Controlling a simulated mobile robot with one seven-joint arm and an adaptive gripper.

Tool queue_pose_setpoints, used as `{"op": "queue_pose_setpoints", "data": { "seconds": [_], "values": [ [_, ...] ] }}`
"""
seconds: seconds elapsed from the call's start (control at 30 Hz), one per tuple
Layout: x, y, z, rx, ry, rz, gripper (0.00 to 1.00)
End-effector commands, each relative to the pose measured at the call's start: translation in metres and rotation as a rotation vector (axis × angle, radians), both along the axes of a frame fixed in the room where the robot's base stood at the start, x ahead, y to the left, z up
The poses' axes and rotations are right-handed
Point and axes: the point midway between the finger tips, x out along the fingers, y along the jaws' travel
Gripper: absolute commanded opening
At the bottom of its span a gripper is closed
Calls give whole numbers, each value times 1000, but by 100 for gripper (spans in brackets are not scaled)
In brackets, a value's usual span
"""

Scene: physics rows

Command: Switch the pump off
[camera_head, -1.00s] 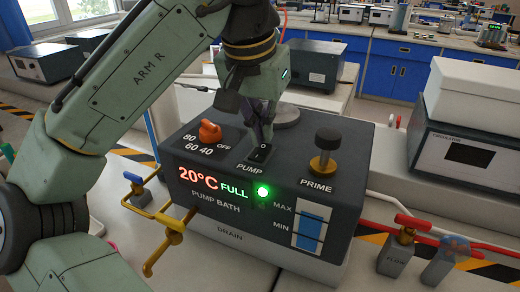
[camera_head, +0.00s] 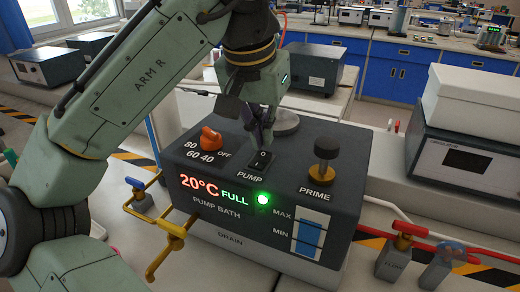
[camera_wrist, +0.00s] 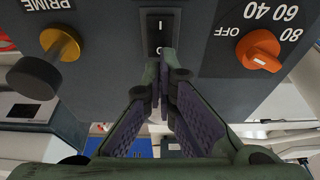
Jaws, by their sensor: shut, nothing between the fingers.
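The pump switch (camera_head: 261,160) is a black rocker marked O and I on top of the dark pump bath box (camera_head: 290,185). Its O end is on the far side, by my fingers. My gripper (camera_head: 263,143) is shut and empty, pointing down at the switch's far end. In the wrist view the switch (camera_wrist: 159,25) shows just past my fingertips (camera_wrist: 164,60), which overlap its O end. I cannot tell whether they touch it, or which way the rocker tilts. The front display (camera_head: 214,190) reads 20°C FULL, and a green lamp (camera_head: 263,198) is lit.
An orange temperature knob (camera_head: 210,138) stands left of the switch and a black PRIME knob (camera_head: 325,153) right of it. A yellow drain pipe (camera_head: 172,228) is at the front left. Red-handled valve (camera_head: 408,232) and circulator (camera_head: 465,158) stand at right.

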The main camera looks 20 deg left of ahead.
Motion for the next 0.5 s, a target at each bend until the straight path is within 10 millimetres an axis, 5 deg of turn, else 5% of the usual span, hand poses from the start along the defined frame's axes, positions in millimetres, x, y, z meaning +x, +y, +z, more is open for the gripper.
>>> {"op": "queue_pose_setpoints", "data": {
  "seconds": [0.5],
  "values": [
    [0,0,37,0,-1,1,0]
  ]
}}
